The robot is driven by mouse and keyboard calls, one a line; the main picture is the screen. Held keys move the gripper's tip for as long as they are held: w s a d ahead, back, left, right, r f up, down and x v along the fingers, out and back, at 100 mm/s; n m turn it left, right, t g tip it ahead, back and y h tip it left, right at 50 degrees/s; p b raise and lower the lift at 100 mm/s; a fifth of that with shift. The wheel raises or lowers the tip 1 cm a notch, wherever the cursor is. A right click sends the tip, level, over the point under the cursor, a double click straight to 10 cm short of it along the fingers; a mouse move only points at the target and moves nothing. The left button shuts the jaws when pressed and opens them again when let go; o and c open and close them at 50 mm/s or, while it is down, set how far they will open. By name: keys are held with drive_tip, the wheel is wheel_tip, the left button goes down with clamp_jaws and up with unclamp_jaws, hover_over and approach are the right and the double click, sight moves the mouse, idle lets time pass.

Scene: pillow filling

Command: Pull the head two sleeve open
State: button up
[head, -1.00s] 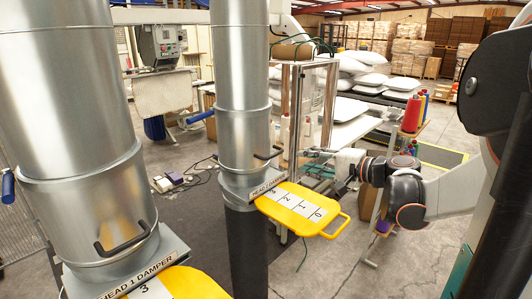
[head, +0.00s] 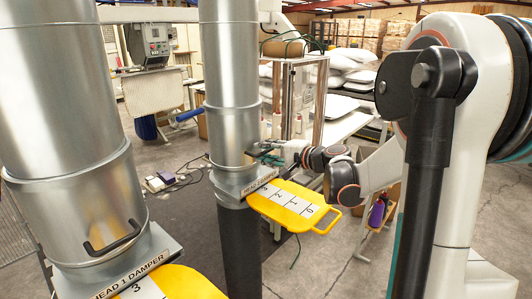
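The head two duct (head: 229,65) is a grey metal pipe with a wider sleeve (head: 229,135) around its lower part. The sleeve sits down near the collar plate, whose label (head: 260,182) is partly legible. A dark handle (head: 258,150) sticks out on the sleeve's right side. My gripper (head: 272,152) is at this handle, reaching in from the right. The fingers are small and overlap the handle, so I cannot tell if they are open or closed on it. A yellow damper plate (head: 325,221) with numbered marks sticks out below my gripper.
The head one duct (head: 65,90), with its own handle (head: 112,240) and yellow damper (head: 185,285), stands at the near left. A clear-panelled frame (head: 300,100) stands behind my gripper. White pillows (head: 345,75) are stacked farther back.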

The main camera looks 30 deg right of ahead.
clamp_jaws()
wheel_tip(320, 180, up, 15)
drive_tip(key=p, duration=0.8)
drive_tip(key=shift+w, duration=0.1)
